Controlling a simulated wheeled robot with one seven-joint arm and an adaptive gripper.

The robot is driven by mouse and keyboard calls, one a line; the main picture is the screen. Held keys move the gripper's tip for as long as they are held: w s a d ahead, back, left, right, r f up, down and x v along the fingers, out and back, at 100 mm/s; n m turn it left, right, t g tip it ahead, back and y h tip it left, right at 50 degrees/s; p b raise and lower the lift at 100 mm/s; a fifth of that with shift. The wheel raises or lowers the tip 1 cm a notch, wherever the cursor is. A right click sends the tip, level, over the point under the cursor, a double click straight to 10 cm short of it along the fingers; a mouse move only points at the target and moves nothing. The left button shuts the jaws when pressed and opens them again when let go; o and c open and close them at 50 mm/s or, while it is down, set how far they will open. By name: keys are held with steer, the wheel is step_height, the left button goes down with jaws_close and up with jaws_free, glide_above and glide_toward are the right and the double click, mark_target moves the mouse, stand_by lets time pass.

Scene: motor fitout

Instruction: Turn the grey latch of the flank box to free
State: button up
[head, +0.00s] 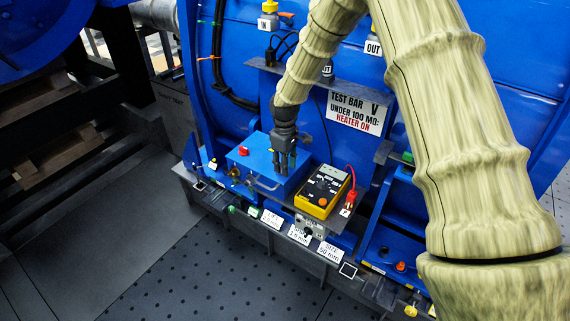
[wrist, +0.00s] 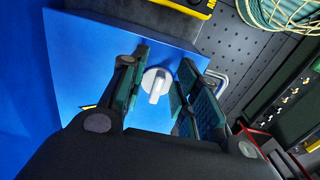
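The flank box (head: 255,163) is a blue box mounted low on the big blue motor housing in the head view. My gripper (head: 284,166) points down at the right part of its top. In the wrist view the box's blue face (wrist: 88,55) fills the upper left. The grey latch (wrist: 156,82) is a pale round knob with a raised bar on that face. My gripper (wrist: 162,78) is open, with one finger on each side of the latch and gaps between. I cannot tell whether the fingertips reach down to it. In the head view the latch is hidden.
A yellow meter (head: 322,191) sits just right of the box, with a red plug (head: 350,198) beside it. A metal handle (head: 268,184) is on the box's front. Label cards (head: 300,234) line the ledge below. The perforated floor (head: 190,270) in front is clear.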

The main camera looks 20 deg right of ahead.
step_height(320, 180, up, 12)
stand_by(0.6)
steer(key=shift+f, duration=0.1)
stand_by(0.4)
